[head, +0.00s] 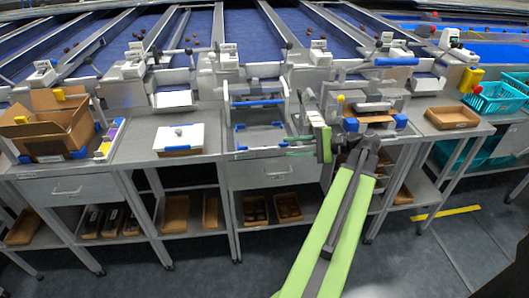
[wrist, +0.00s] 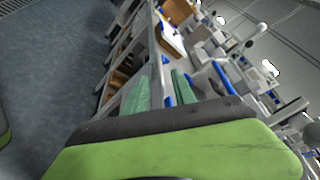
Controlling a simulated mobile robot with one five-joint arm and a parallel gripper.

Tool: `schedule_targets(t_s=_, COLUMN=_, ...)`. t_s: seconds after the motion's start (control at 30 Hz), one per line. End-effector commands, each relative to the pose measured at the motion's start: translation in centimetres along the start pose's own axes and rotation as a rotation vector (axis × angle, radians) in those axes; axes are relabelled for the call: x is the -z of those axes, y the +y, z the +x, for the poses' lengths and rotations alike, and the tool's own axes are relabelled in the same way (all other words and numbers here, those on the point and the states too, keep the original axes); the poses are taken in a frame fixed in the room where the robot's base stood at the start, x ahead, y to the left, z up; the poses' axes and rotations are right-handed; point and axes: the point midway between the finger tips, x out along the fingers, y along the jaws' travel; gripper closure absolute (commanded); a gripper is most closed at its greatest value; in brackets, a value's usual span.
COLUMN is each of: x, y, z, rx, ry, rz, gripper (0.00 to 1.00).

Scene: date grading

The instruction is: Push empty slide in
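What looks like the empty slide (head: 262,136) is a grey flat tray with blue pieces, within a metal frame at the middle station in the head view. It appears to hold nothing. My gripper (head: 288,146) is at the front right of it, with its fingers pointing left along the bench's front edge. In the wrist view my gripper (wrist: 160,92) shows two teal fingers apart, with a gap between them. A small blue piece shows beyond the gap. I cannot tell whether a finger touches the slide.
A cardboard box (head: 50,142) stands on the left bench, beside a white panel (head: 180,138). A shallow brown tray (head: 452,118) and teal baskets (head: 495,98) are at right. A drawer (head: 272,174) is below the middle station. Floor in front is clear.

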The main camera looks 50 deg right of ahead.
Motion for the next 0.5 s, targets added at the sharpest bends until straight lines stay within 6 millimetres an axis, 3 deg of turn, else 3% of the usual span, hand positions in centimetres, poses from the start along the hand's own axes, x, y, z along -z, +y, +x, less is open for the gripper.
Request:
schedule_targets(t_s=0.03, x=-0.1, y=0.4, z=1.5, rx=-0.002, ry=-0.003, rz=-0.001, gripper=0.68)
schedule_targets(t_s=0.23, x=0.0, y=0.3, z=6.2, rx=-0.002, ry=-0.002, rz=0.0, gripper=0.68)
schedule_targets(t_s=0.5, x=0.0, y=0.1, z=9.2, rx=0.0, ry=0.0, rz=0.0, gripper=0.68)
